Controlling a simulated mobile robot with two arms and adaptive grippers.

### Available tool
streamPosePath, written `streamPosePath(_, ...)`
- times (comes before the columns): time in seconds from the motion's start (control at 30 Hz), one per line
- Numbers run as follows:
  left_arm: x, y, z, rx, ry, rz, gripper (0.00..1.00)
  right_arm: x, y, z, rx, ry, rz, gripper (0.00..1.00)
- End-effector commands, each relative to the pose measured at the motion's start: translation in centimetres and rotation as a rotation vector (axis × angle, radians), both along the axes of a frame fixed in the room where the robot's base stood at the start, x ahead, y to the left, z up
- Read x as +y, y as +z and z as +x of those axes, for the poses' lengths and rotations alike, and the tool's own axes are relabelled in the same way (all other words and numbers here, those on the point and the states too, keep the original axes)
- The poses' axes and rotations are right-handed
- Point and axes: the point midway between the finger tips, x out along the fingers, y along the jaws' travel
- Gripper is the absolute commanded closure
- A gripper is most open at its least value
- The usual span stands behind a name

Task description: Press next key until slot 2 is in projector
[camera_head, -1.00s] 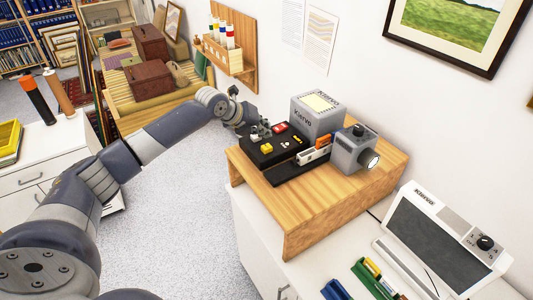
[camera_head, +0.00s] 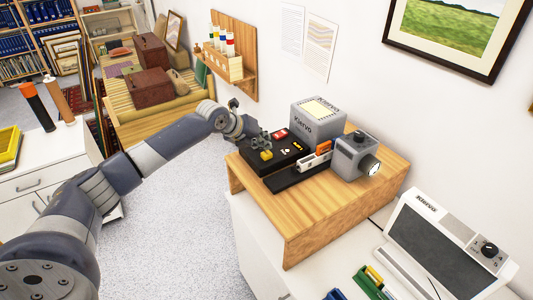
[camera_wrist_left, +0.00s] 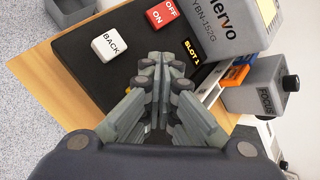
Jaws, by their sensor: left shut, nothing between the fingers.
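The grey projector (camera_head: 317,122) stands on a wooden stand, with a black control panel (camera_head: 254,160) at its left. The panel carries a red OFF/ON switch (camera_wrist_left: 163,15), a white BACK key (camera_wrist_left: 109,43) and a display (camera_wrist_left: 180,68) reading SLOT 1 in yellow. A yellow key (camera_head: 266,155) shows in the head view; no label is readable on it. My left gripper (camera_head: 262,143) is shut and empty, close over the panel beside the yellow key; contact cannot be told. My right gripper is not in view.
A slide holder with white and orange slides (camera_head: 323,147) lies beside the panel, near the lens unit (camera_head: 355,155) with its FOCUS knob (camera_wrist_left: 290,83). The wooden stand (camera_head: 330,210) is bare at its front. A light-box viewer (camera_head: 440,240) stands at lower right.

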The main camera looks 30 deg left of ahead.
Motion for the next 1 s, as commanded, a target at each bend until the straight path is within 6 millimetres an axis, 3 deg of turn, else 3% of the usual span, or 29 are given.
streamPosePath(1.0,-0.01,-0.82,-0.01,0.000,0.000,0.000,1.00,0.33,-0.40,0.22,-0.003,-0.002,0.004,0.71)
